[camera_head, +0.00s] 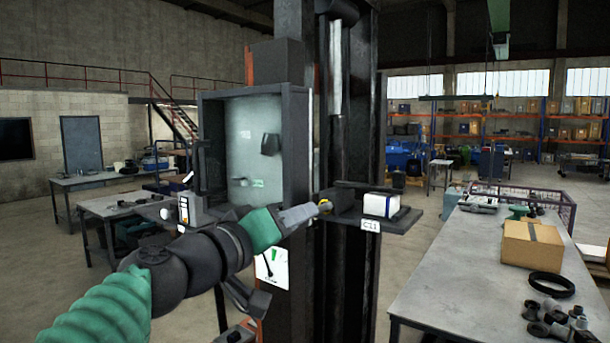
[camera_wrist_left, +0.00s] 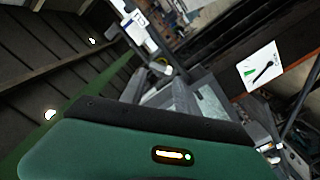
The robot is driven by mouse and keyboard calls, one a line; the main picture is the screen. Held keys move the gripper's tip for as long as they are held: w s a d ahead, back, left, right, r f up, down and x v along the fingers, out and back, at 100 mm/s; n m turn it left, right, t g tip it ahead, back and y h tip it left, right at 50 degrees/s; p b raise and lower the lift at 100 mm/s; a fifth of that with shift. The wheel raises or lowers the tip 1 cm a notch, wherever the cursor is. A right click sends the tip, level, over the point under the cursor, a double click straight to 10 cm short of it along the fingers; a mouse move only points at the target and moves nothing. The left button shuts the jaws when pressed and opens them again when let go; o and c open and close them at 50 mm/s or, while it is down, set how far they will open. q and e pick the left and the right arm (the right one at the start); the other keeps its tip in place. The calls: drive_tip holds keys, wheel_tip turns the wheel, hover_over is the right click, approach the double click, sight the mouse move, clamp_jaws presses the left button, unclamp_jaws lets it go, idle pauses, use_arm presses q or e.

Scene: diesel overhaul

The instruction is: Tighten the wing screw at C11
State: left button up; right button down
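The C11 label (camera_head: 370,225) is on the front edge of a small dark shelf (camera_head: 400,219) fixed to the tall dark column. A small yellow part (camera_head: 325,206), possibly the wing screw, shows at the shelf's left end. My left gripper (camera_head: 316,210) reaches in from the left, its tip right at this part. I cannot tell whether the fingers touch it or grip it. In the left wrist view the grey fingers (camera_wrist_left: 182,98) point toward a small yellowish part (camera_wrist_left: 163,68), partly hidden. My right gripper is not in view.
A white box (camera_head: 380,205) stands on the shelf. A grey open-fronted cabinet (camera_head: 252,150) is left of the column, above my forearm. A workbench (camera_head: 450,285) on the right carries a cardboard box (camera_head: 532,245), a black ring (camera_head: 551,285) and loose metal parts.

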use_arm(q)
drive_tip(key=w+n+p, duration=0.1)
drive_tip(key=n, duration=0.4)
drive_tip(key=w+d+n+p, duration=0.1)
drive_tip(key=n+p, duration=0.1)
drive_tip(key=n, duration=0.3)
drive_tip(key=w+d+n+p, duration=0.1)
drive_tip(key=n, duration=0.4)
drive_tip(key=shift+f+n+p, duration=0.2)
drive_tip(key=shift+n+p, duration=0.1)
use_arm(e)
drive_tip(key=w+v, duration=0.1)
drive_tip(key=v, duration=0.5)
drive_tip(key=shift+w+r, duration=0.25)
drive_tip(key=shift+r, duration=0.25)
use_arm(q)
drive_tip(key=shift+a, duration=0.15)
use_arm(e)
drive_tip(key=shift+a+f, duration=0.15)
use_arm(q)
drive_tip(key=shift+s+r, duration=0.1)
drive_tip(key=shift+r, duration=0.05)
drive_tip(key=shift+x, duration=2.1)
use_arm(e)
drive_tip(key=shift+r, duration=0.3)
